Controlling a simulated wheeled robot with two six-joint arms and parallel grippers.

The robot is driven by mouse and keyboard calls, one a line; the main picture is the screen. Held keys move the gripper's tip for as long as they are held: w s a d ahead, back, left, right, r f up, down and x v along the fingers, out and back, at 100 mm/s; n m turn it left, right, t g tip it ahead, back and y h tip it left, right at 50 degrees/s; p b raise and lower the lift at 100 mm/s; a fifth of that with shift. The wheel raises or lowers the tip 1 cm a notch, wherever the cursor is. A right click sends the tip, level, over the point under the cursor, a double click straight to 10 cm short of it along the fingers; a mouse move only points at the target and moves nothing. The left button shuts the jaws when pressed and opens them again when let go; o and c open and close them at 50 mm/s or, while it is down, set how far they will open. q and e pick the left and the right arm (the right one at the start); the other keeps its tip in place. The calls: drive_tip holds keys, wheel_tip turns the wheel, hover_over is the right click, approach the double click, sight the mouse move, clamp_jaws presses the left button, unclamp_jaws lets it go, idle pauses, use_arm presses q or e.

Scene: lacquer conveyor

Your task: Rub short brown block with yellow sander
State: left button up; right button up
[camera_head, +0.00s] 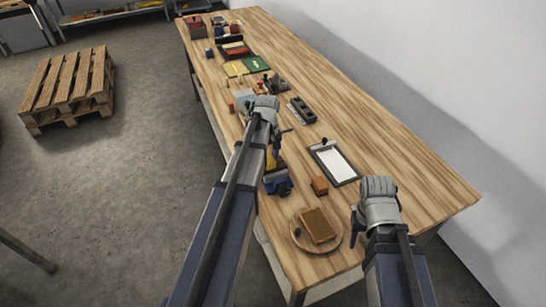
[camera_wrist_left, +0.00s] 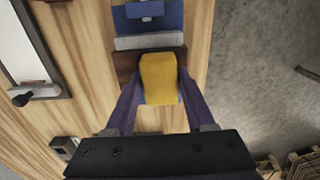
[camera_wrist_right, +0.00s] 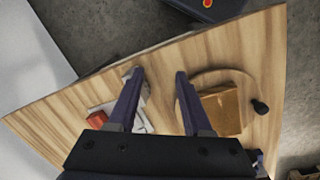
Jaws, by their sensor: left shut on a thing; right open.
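My left gripper (camera_head: 274,153) is shut on the yellow sander (camera_wrist_left: 159,78), with a finger on each side of it. The sander is over a brown block (camera_wrist_left: 126,62) at the blue vise (camera_wrist_left: 150,20); the sander hides the block's middle, and I cannot tell whether they touch. The vise also shows in the head view (camera_head: 278,183), just below my left gripper. A small brown block (camera_head: 320,186) stands on the table to the right of the vise. My right gripper (camera_wrist_right: 158,75) is open and empty above the right front part of the table.
A larger brown block (camera_head: 318,224) lies on a round board (camera_head: 297,241) at the front. A clipboard (camera_head: 335,162) lies behind the small brown block. An orange-red item (camera_wrist_right: 98,119) is near my right gripper. Trays and tools stand farther back; the table's right side is bare.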

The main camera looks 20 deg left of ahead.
use_arm(q)
drive_tip(key=shift+s+a, duration=0.95)
use_arm(e)
drive_tip(key=shift+a, duration=0.1)
use_arm(q)
drive_tip(key=shift+w, duration=0.1)
use_arm(e)
drive_tip(key=shift+r, duration=0.1)
use_arm(q)
drive_tip(key=shift+d+r+p, duration=0.1)
drive_tip(key=shift+r+p, duration=0.45)
drive_tip(key=shift+p, duration=0.1)
wheel_tip(320, 180, up, 5)
drive_tip(key=p, duration=0.5)
use_arm(e)
wheel_tip(320, 180, up, 6)
drive_tip(key=shift+f, duration=0.1)
use_arm(q)
wheel_tip(320, 180, up, 3)
drive_tip(key=p, duration=0.3)
use_arm(e)
wheel_tip(320, 180, up, 3)
drive_tip(key=shift+r, duration=0.1)
